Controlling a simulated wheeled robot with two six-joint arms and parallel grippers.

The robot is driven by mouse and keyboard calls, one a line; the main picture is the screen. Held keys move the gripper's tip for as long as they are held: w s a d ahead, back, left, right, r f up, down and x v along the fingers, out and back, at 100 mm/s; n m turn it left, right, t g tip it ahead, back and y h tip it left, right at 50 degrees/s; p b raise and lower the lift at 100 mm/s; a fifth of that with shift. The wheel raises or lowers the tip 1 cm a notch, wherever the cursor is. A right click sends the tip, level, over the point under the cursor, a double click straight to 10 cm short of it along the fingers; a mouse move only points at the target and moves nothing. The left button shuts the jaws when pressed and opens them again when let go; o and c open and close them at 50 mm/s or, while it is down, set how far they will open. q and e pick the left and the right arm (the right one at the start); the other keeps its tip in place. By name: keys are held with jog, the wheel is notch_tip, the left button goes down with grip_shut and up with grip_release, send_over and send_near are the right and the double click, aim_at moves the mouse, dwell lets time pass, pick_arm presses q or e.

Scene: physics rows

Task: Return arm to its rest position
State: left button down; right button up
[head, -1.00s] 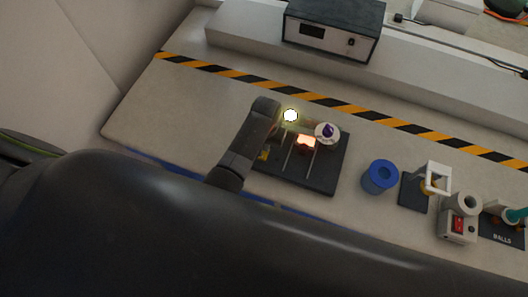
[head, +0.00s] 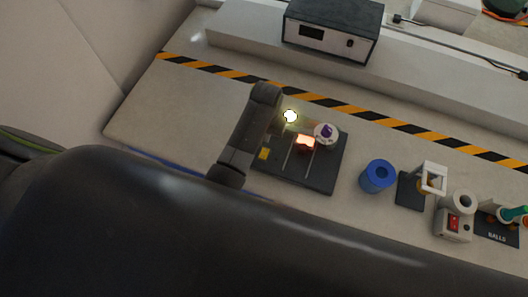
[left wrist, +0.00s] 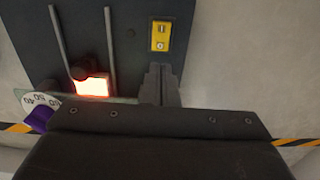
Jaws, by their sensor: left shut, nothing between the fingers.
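My left arm (head: 247,137) reaches over the left edge of the dark board (head: 322,180) in the head view. My left gripper (left wrist: 159,75) shows in the left wrist view, shut and empty, with its fingertips a little below the yellow switch plate (left wrist: 161,36) in the picture. I cannot tell its height above the board. The plate also shows in the head view (head: 264,154), beside my arm. The board carries two thin rails, a glowing orange block (head: 305,141) and a white dial with a purple knob (head: 326,131). My right gripper is not in view.
A bright round light (head: 290,116) shows near the board's back edge. A blue cylinder (head: 377,176), a white frame on a dark base (head: 432,178) and a box with a red switch (head: 454,224) stand to the right. An instrument box (head: 333,29) is behind. The bench left of my arm is clear.

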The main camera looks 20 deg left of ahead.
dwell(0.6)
pick_arm(q)
jog(key=s+a+r+n+t+y, duration=0.1)
jog(key=s+a+r+t, duration=0.3)
jog(key=s+a, duration=1.2)
jog(key=s+a+r, duration=0.1)
jog(key=s+r, duration=0.6)
jog(key=s, duration=0.1)
notch_tip(320, 180, down, 33)
jog(key=a+g+b, duration=0.2)
jog(key=b, duration=0.6)
jog(key=s+d+f+b, duration=0.1)
jog(key=s+f+b, duration=0.2)
jog(key=s+f, duration=0.4)
jog(key=s+d+f+b, duration=0.1)
jog(key=s+f+b, duration=0.2)
jog(key=s+f, duration=0.4)
notch_tip(320, 180, down, 8)
jog(key=shift+s+f+g, duration=0.25)
jog(key=shift+s+g, duration=0.05)
jog(key=shift+g, duration=0.1)
